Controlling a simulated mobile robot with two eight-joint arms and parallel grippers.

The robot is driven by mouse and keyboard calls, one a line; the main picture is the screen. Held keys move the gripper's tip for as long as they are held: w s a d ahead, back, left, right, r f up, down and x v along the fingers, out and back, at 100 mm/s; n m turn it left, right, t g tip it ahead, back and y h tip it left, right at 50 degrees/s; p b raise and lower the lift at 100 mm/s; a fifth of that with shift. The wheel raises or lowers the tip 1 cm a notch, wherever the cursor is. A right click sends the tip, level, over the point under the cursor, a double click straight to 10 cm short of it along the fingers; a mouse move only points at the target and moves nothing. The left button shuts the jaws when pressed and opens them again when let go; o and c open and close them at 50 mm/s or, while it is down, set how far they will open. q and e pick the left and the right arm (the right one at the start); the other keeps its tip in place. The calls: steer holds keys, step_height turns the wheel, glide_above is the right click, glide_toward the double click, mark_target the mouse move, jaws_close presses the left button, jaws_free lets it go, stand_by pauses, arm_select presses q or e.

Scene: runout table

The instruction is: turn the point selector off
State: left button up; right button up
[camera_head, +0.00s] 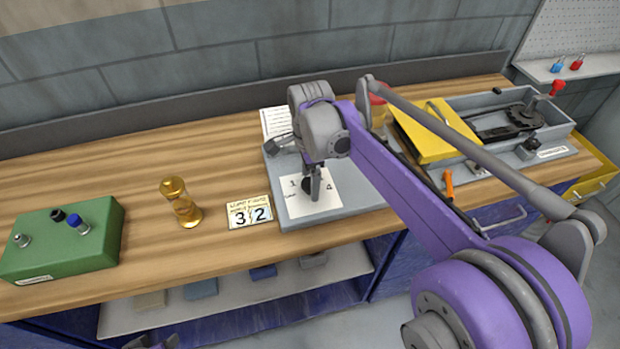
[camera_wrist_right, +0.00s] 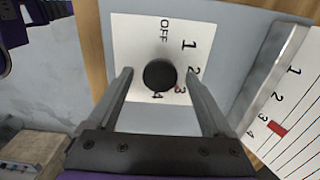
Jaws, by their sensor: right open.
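The point selector is a round black knob (camera_wrist_right: 159,76) on a white dial plate (camera_wrist_right: 125,50) marked OFF, 1, 2, 3 and 4. A reddish tint shows by the 3; I cannot clearly read where the knob points. My right gripper (camera_wrist_right: 160,82) is open, with one finger on each side of the knob and visible gaps. In the head view my right gripper (camera_head: 313,185) is over the white dial plate (camera_head: 325,203) on a grey panel and hides part of the dial. Dark parts at the bottom edge may be my left gripper (camera_head: 151,342); their state is unclear.
A yellow plate (camera_head: 436,140) and a grey tray (camera_head: 478,102) are to the right. A wall runs behind the table.

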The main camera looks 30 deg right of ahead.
jaws_close()
stand_by(0.4)
